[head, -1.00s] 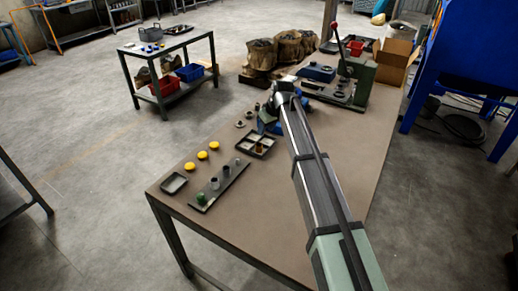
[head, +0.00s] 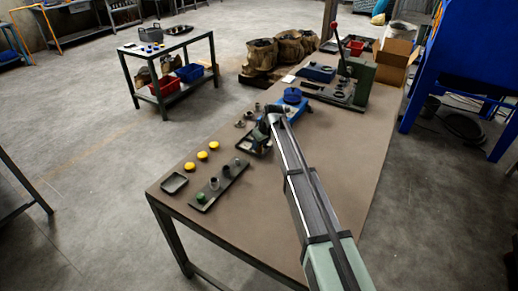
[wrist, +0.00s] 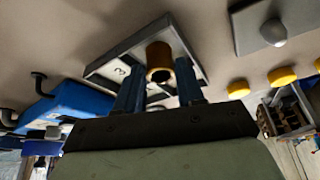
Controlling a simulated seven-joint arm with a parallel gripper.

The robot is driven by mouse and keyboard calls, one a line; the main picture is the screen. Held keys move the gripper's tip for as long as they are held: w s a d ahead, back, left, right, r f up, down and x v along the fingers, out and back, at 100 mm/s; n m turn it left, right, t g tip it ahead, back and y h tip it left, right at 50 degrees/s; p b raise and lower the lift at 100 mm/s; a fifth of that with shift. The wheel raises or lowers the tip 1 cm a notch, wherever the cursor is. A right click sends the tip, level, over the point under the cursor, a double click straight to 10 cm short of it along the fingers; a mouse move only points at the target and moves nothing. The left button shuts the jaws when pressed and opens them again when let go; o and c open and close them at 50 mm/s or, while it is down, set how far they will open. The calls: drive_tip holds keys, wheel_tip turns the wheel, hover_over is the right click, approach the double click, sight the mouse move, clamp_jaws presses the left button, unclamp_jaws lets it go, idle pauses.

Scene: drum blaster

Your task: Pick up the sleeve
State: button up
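The sleeve (wrist: 159,54) is a short brass-coloured tube with a dark bore. It stands in a shallow divided tray (wrist: 108,66), seen in the wrist view. In the head view my gripper covers the sleeve, and only part of the tray (head: 241,150) shows. My gripper (wrist: 159,88) has two blue fingers, spread apart, one on each side of the sleeve's line. The sleeve appears between and just beyond the fingertips; I cannot tell whether either finger touches it. In the head view my gripper (head: 261,138) hangs low over the tray.
Several yellow caps (head: 202,156) lie left of the tray. A dark plate (head: 232,180) with a green piece and grey pieces, and a small empty tray (head: 174,183), lie nearer. A blue device (head: 292,107) stands behind my gripper. The right side of the table is clear.

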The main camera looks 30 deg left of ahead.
sight(260, 152)
drive_tip(key=shift+f, duration=0.1)
drive_tip(key=shift+c, duration=0.3)
clamp_jaws()
wheel_tip(260, 152, up, 9)
drive_tip(key=s+a, duration=0.1)
drive_tip(key=s, duration=0.3)
drive_tip(key=s+a, duration=0.1)
drive_tip(key=s, duration=0.3)
drive_tip(key=s+a+f, duration=0.1)
drive_tip(key=s, duration=0.2)
drive_tip(key=shift+s, duration=0.4)
